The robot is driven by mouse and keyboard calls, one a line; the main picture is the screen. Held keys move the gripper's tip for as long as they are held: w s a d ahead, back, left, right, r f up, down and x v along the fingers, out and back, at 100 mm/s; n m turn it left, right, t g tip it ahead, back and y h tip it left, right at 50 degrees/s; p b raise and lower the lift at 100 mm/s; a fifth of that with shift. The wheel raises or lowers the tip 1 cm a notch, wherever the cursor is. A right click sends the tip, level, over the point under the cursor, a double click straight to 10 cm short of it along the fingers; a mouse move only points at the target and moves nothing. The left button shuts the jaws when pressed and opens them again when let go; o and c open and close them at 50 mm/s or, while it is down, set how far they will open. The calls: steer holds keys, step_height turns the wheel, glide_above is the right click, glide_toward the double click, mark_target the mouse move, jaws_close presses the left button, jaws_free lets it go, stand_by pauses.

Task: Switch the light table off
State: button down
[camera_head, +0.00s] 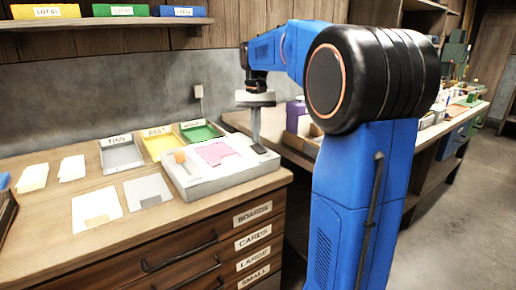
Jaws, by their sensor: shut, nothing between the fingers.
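The light table (205,182) is a low pale grey box at the right end of the wooden bench top. A pink sheet (218,152) lies on its bright white top. A small orange piece (180,157) is at the left part of the top; I cannot tell whether it is a switch. My gripper (258,147) points down over the back right corner of the light table. Its fingers are shut and hold nothing. The dark tip is at or just above the box; I cannot tell whether it touches. No switch is clearly visible; it may be hidden by the fingers.
Grey, yellow and green labelled trays (121,155) stand behind and left of the light table. Pale cards (96,208) lie in front of them. A second bench (290,148) holds boxes at the right. A shelf (100,22) with bins is above.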

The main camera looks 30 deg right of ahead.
mark_target(256, 146)
steer(key=shift+f, duration=0.8)
stand_by(0.6)
steer(key=shift+r, duration=3.55)
